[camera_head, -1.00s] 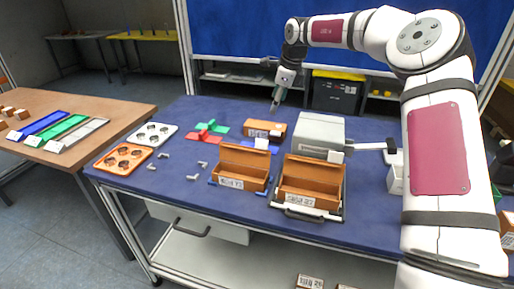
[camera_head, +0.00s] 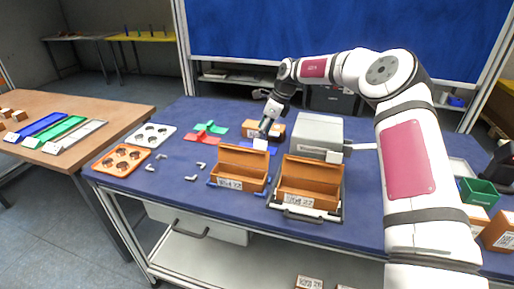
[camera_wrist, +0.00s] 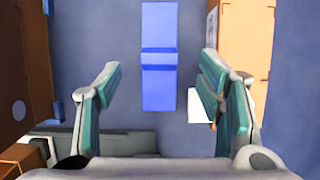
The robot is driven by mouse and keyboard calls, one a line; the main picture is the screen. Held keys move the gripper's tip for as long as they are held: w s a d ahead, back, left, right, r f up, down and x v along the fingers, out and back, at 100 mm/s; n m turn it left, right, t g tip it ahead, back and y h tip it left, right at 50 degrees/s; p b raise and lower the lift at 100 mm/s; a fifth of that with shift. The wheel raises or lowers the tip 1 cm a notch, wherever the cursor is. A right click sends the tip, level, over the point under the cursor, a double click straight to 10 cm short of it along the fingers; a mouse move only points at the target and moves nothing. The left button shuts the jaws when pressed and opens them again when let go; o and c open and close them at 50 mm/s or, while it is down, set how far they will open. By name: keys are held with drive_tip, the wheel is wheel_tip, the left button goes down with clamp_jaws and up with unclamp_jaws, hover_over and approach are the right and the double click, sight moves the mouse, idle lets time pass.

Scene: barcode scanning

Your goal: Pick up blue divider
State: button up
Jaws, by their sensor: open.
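The blue divider (camera_wrist: 159,75) lies on the blue table in the wrist view, a flat strip with a raised ridge across its middle. In the head view only part of the blue divider (camera_head: 271,147) shows, beside the grey box and behind the open brown boxes. My gripper (camera_wrist: 158,105) is open and empty, with its teal-padded fingers on either side of the divider's line. In the head view my gripper (camera_head: 263,134) hangs above the divider's left end and hides part of it. I see no contact with the divider.
Open brown boxes (camera_head: 238,167) and (camera_head: 309,181) stand in front. A closed brown box (camera_wrist: 243,40) lies close to the divider. A grey box (camera_head: 320,132) is at right.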

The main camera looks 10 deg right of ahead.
drive_tip(key=x, duration=0.4)
drive_tip(key=shift+f, duration=0.15)
drive_tip(key=shift+c, duration=0.3)
drive_tip(key=c, duration=1)
